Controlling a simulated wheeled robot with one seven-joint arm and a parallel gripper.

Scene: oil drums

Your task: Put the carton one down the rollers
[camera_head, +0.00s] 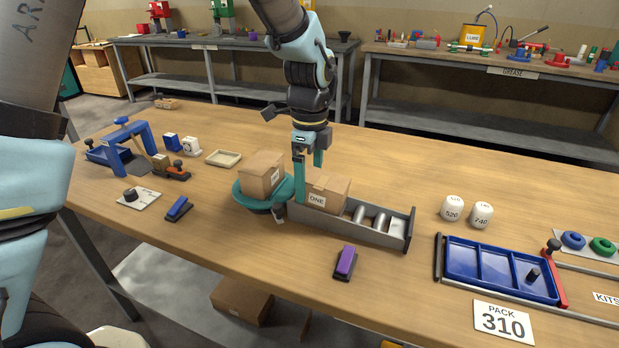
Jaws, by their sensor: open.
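The carton marked ONE (336,193) is a small brown box at the left end of the roller track (352,229), a grey-walled tray with several silvery rollers showing to its right. My gripper (307,182) is open, pointing down at the carton's left end. One teal finger is in front of the carton's left side and the other is behind. I cannot tell whether they touch it. A second brown carton (260,178) sits on a round teal stand (248,200) just left of the track.
A purple block on a dark base (346,263) lies in front of the track. Two white weights (453,207) stand to its right, near a blue divided tray (500,268). A blue frame (130,145) and small parts stand at the left.

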